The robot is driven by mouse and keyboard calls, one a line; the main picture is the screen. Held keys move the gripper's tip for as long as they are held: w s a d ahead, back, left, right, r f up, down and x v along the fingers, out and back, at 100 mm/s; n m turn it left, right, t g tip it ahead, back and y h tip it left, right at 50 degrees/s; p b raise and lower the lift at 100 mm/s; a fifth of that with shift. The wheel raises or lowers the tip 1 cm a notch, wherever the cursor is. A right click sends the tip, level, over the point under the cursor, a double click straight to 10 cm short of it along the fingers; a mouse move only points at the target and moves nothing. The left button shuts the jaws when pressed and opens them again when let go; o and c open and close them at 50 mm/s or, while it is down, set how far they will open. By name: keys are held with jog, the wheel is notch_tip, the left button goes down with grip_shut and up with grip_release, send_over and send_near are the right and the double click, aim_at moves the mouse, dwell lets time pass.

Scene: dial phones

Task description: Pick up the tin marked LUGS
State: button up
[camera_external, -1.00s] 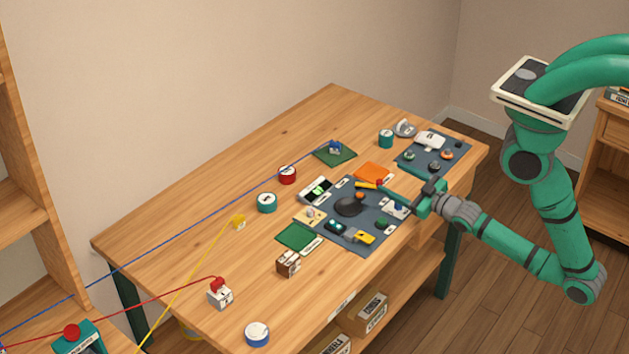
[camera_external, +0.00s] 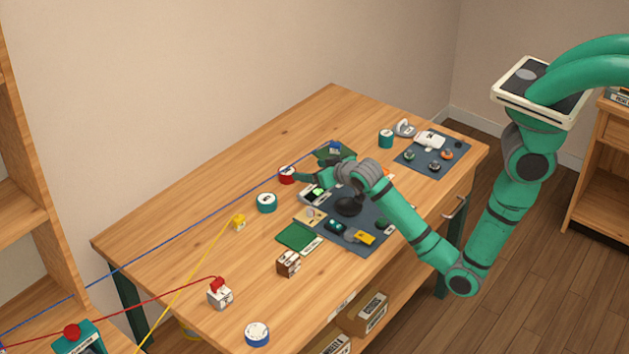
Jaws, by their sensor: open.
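Several small round tins with pale tops stand on the wooden table (camera_external: 175,235). They are a red tin (camera_external: 286,174), a teal tin (camera_external: 266,203), another teal tin (camera_external: 386,139) at the back right and a blue-sided tin (camera_external: 257,334) at the front. Their lettering is too small to read, so I cannot tell which is marked LUGS. My gripper (camera_external: 297,177) is at the right side of the red tin, low over the table, with its jaws open. My wrist and gripper partly hide the tin's right edge; whether they touch cannot be told.
A dark mat (camera_external: 372,237) with small parts lies under my forearm. A blue cord (camera_external: 200,216) and a yellow cord (camera_external: 190,278) cross the table's left side.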

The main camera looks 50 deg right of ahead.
aim_at(289, 172)
jog(key=shift+w+a, duration=0.15)
jog(key=shift+a, duration=0.2)
jog(key=shift+w+f, duration=0.25)
jog(key=shift+w, duration=0.05)
jog(key=x, duration=0.4)
jog(key=shift+w+f, duration=0.25)
jog(key=shift+f, duration=0.05)
jog(key=shift+a+f+x, duration=0.1)
jog(key=shift+f+x, duration=0.05)
jog(key=shift+x, duration=1.15)
jog(key=shift+a+f+x, duration=0.1)
jog(key=shift+a+x, duration=0.05)
jog(key=shift+x, duration=1.15)
jog(key=shift+s, duration=0.1)
jog(key=shift+c, duration=0.6)
jog(key=c, duration=1.1)
